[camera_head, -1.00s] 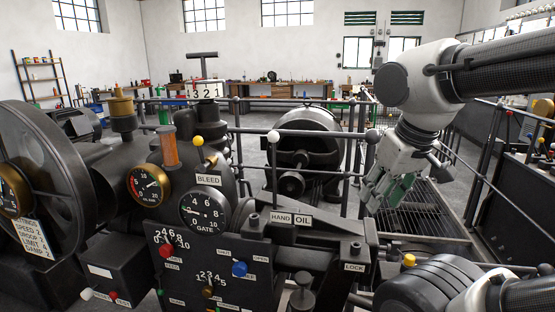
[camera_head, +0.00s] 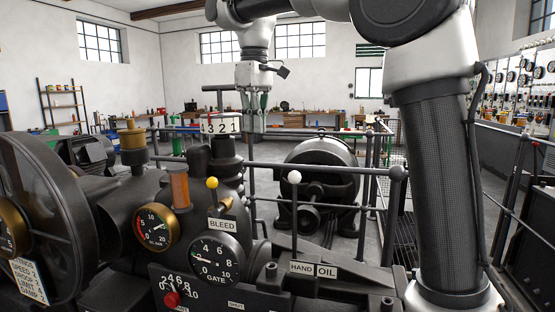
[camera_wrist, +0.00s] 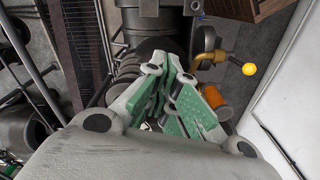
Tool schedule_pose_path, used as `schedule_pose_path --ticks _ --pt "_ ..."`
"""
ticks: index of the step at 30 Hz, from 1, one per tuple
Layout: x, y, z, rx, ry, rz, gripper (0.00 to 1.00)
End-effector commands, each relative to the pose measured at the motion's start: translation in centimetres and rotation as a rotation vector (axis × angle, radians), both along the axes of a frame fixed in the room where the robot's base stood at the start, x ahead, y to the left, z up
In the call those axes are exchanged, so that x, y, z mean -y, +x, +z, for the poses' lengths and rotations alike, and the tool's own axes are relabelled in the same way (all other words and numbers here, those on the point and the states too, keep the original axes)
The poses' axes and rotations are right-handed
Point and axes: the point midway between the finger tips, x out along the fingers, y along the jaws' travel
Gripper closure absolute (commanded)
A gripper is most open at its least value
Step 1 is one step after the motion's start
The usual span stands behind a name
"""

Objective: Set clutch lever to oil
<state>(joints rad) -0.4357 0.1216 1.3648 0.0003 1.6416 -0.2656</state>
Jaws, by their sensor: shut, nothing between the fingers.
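The clutch lever (camera_head: 294,208) is a thin rod with a white ball knob, standing roughly upright behind the HAND label (camera_head: 301,268) and the OIL label (camera_head: 326,271). Its foot is partly hidden by the HAND plate. My gripper (camera_head: 254,122) hangs fingers down, up and left of the white knob in the picture, beside the numbered 4-3-2-1 dial. It is apart from the lever. In the wrist view my gripper (camera_wrist: 172,85) shows its green-padded fingers shut and empty. I cannot make out the white knob there.
The yellow-knobbed BLEED lever (camera_head: 212,184) stands left of the clutch lever; its knob shows in the wrist view (camera_wrist: 249,69). An orange cylinder (camera_head: 179,187), gauges and railings (camera_head: 350,170) crowd the area. My arm covers the right side.

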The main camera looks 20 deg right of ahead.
Motion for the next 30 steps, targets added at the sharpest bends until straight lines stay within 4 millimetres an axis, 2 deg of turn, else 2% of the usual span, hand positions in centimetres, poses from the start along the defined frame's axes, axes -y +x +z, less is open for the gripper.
schedule_pose_path --ticks 1,3,7,19,23,30 --pt "0.2 -0.5 1.4 -0.006 -0.002 0.024 1.0" --pt "0.5 -1.4 1.8 -0.037 -0.016 0.056 1.0" --pt "0.8 -2.3 1.7 -0.076 -0.031 0.092 1.0" --pt "0.8 -2.3 1.3 -0.075 -0.031 0.095 1.0" --pt "0.9 -2.5 -0.2 -0.075 -0.031 0.095 1.0" --pt "0.9 -2.8 -5.1 -0.077 -0.033 0.094 1.0"
